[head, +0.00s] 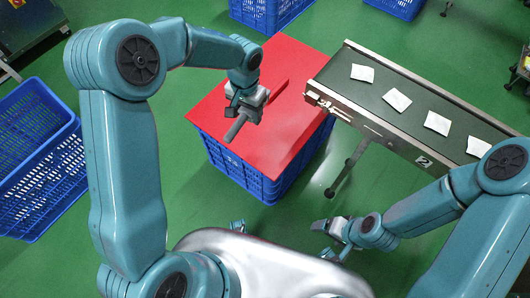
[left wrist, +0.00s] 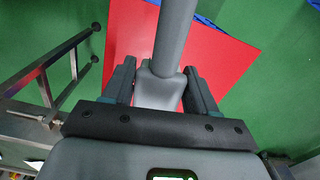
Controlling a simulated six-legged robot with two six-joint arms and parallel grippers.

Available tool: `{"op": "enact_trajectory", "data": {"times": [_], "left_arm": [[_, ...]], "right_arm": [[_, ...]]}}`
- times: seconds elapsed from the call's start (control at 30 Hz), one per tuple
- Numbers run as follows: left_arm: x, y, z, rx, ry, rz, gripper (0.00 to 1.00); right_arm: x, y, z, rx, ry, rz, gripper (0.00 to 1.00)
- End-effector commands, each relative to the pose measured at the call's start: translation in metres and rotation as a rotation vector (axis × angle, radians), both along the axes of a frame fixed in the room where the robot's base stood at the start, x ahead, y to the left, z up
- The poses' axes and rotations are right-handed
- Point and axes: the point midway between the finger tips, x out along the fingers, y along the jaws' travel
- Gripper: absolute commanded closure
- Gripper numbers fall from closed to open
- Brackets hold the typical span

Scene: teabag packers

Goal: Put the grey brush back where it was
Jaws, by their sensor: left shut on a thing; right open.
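The grey brush (head: 237,127) is in my left gripper (head: 246,105), above the red top (head: 285,62) of a blue crate stand (head: 240,170). In the left wrist view, the brush's round grey handle (left wrist: 174,35) runs up the picture from a wider grey part between the two fingers of my left gripper (left wrist: 160,86). The brush appears raised above the red surface; its exact height is hard to tell. My right gripper (head: 329,232) is open and empty over the green floor, low in the head view.
A conveyor (head: 375,97) carrying several white packets (head: 397,100) stands right of the red top. A blue crate (head: 40,155) is on the floor at left, with more at the back (head: 270,12). Most of the red top looks clear.

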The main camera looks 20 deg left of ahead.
Motion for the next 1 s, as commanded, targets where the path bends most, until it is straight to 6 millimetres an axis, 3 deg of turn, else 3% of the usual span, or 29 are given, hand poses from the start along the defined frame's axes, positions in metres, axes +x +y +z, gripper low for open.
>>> {"op": "enact_trajectory", "data": {"times": [0.03,0.2,0.37,0.47,0.8,1.0], "left_arm": [[0.006,-0.003,-0.023,0.0,-0.007,-0.025,0.76],[0.015,-0.012,-0.027,0.0,-0.004,-0.105,0.76],[0.017,-0.016,-0.026,0.001,0.0,-0.143,0.76],[0.017,-0.017,-0.04,0.001,0.004,-0.15,0.76],[0.019,-0.017,-0.139,0.001,0.006,-0.149,0.76],[0.021,-0.017,-0.174,0.001,0.002,-0.149,0.76]], "right_arm": [[0.0,0.0,-0.038,0.0,0.0,0.0,0.17],[0.0,0.0,-0.075,0.0,0.0,0.0,0.17],[0.0,0.0,-0.088,0.0,-0.001,0.0,0.17],[0.0,0.0,-0.094,0.0,-0.001,0.0,0.17],[0.001,-0.001,-0.126,-0.001,-0.004,-0.006,0.17],[0.004,-0.004,-0.135,-0.003,-0.007,-0.017,0.17]]}}
